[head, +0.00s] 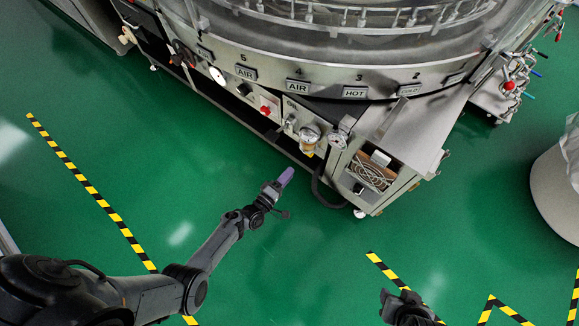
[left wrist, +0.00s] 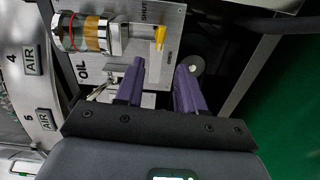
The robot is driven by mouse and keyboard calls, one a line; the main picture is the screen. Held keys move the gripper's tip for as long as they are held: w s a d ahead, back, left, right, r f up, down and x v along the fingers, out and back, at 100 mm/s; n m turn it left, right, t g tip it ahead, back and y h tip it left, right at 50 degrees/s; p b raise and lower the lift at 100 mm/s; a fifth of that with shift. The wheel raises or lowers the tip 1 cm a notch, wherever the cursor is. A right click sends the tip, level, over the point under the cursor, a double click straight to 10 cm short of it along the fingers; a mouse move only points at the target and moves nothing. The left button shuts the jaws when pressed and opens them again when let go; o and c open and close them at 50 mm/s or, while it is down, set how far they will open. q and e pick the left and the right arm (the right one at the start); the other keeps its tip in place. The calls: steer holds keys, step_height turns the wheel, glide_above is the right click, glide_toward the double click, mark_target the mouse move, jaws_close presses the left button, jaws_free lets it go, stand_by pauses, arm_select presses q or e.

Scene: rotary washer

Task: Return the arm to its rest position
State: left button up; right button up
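My left arm comes in from the lower left in the head view. Its left gripper (head: 285,177) has purple fingers and hangs over the green floor in front of the washer. In the left wrist view the fingers of this gripper (left wrist: 161,82) stand apart with nothing between them, so it is open and empty. An oil unit (left wrist: 92,33) and its panel show beyond the fingertips. My right gripper (head: 388,300) is at the bottom of the head view, dark and partly cut off; I cannot tell whether it is open or shut.
A white round container (head: 555,195) stands at the right. Green floor lies clear between the arms.

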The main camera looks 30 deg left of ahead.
arm_select(q)
steer(key=s+a+r+m+g+p, duration=0.1)
steer(key=s+a+r+m+p, duration=0.1)
steer(key=s+r+p, duration=0.8)
steer(key=s+d+r+m+g+y+p, duration=0.1)
steer(key=s+r+m+g+p, duration=0.25)
steer(key=r, duration=0.75)
steer(key=s+r+m+g+p, duration=0.1)
steer(key=r+m+g+p, duration=0.35)
steer(key=r, duration=0.75)
steer(key=s+d+r+m+g+y+p, duration=0.1)
steer(key=s+r+m+g+p, duration=0.1)
steer(key=r+m+p, duration=0.65)
steer(key=s+a+r+n+g+y+b, duration=0.1)
steer(key=s+a+r+n+g+b, duration=0.15)
steer(key=s, duration=0.35)
step_height(320, 180, up, 38)
steer(key=m+p, duration=0.1)
steer(key=p, duration=3.7)
step_height(320, 180, down, 75)
steer(key=b, duration=7.4)
steer(key=shift+d+g+b, duration=0.3)
steer(key=shift+g, duration=0.05)
